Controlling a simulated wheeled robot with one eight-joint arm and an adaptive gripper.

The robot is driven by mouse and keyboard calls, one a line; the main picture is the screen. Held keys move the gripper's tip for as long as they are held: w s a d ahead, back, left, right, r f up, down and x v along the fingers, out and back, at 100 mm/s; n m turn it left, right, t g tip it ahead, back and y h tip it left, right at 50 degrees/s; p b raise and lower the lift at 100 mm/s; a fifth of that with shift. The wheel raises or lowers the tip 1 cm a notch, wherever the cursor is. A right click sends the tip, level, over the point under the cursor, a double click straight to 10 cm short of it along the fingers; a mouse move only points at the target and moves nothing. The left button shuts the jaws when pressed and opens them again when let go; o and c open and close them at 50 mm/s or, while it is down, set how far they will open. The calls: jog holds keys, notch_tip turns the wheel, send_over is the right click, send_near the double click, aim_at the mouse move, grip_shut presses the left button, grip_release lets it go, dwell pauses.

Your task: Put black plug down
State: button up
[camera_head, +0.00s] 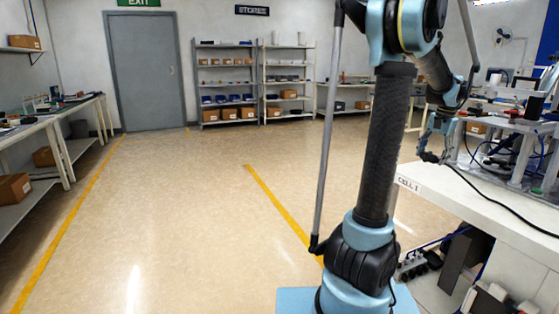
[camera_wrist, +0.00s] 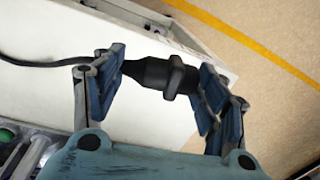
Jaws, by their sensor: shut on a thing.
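The black plug (camera_wrist: 152,73) is held between the two blue finger pads of my gripper (camera_wrist: 158,88) in the wrist view. A black cable runs from the plug to the left edge of that view. In the head view my gripper (camera_head: 431,148) is at the left edge of the white bench (camera_head: 450,195), with the plug (camera_head: 429,157) small and dark at its fingertips. The cable trails from there to the right across the bench top. Whether the plug touches the bench I cannot tell.
Metal equipment (camera_head: 500,140) stands on the bench to the right of my gripper. A power strip (camera_head: 418,264) and dark boxes sit under the bench. Open floor (camera_head: 180,220) lies to the left, with yellow lines. Shelves (camera_head: 228,85) stand at the back wall.

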aim_at(424, 159)
jog(key=f, duration=0.1)
jog(key=w+a+f, duration=0.1)
jog(key=a+f, duration=0.1)
jog(key=shift+w+n, duration=0.3)
jog(key=shift+w, duration=0.05)
jog(key=w+a+f+n, duration=0.3)
jog(key=w+a+f, duration=0.2)
jog(key=a+f, duration=0.5)
jog(key=w+a+f+n, duration=0.4)
jog(key=a+f, duration=0.6)
jog(key=a, duration=0.4)
jog(key=w+a+f+n+g, duration=0.1)
jog(key=w+a+f+n, duration=0.2)
jog(key=w+a+f, duration=0.3)
jog(key=a+f, duration=0.5)
jog(key=a, duration=0.1)
jog(key=shift+w+a+n+y, duration=0.15)
jog(key=shift+w+n+y, duration=0.15)
jog(key=shift+n, duration=0.1)
jog(key=shift+s, duration=0.1)
